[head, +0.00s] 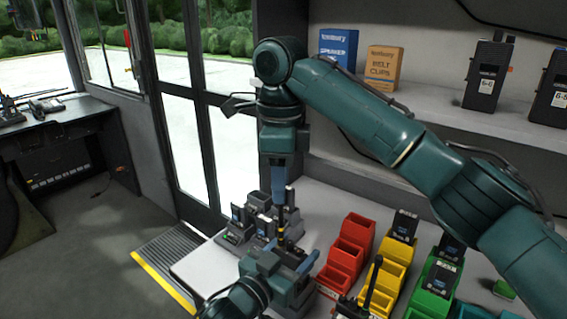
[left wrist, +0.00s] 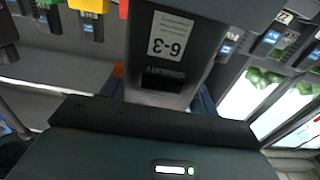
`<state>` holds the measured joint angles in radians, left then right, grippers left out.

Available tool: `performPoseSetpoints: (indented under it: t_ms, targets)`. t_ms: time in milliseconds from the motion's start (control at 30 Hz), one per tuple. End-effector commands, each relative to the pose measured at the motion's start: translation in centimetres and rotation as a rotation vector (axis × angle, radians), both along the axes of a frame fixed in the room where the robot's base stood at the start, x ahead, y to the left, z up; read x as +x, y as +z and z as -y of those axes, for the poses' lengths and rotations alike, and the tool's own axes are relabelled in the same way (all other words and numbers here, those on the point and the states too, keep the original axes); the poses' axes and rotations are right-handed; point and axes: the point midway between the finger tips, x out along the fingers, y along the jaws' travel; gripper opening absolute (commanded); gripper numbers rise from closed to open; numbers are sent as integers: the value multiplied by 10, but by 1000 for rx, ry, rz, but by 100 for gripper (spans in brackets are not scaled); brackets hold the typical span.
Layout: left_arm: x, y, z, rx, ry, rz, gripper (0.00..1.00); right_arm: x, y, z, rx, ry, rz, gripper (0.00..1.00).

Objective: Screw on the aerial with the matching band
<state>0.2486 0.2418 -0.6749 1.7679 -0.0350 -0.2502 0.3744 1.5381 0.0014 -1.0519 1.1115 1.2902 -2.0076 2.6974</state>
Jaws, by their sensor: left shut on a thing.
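My left gripper (head: 287,272) is shut on a dark grey hand radio. In the left wrist view the radio (left wrist: 172,50) fills the top middle, its white label reading 6-3 upside down, between the fingers. My right gripper (head: 279,190) points straight down just above the left one, its blue fingers close together. A thin black aerial (head: 290,200) stands upright at these fingertips, above the held radio. A small yellow patch shows near its lower end. I cannot tell whether the right fingers grip the aerial or whether it touches the radio.
A charger with several radios (head: 240,228) stands on the white counter (head: 196,266), left of the grippers. Red bins (head: 346,255), yellow bins (head: 388,270) and green bins (head: 436,285) stand to the right, some holding radios. A shelf behind carries a blue box (head: 338,48) and an orange box (head: 384,66).

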Motion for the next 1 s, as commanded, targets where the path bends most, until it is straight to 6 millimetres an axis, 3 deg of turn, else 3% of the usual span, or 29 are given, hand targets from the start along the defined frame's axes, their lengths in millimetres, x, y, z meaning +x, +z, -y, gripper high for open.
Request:
performPoseSetpoints:
  t_ms: [1000]
  targets:
    - [-3, -3, 3, -5, -7, -10, 0, -3, 25, 4, -48, 2284, 84, 35]
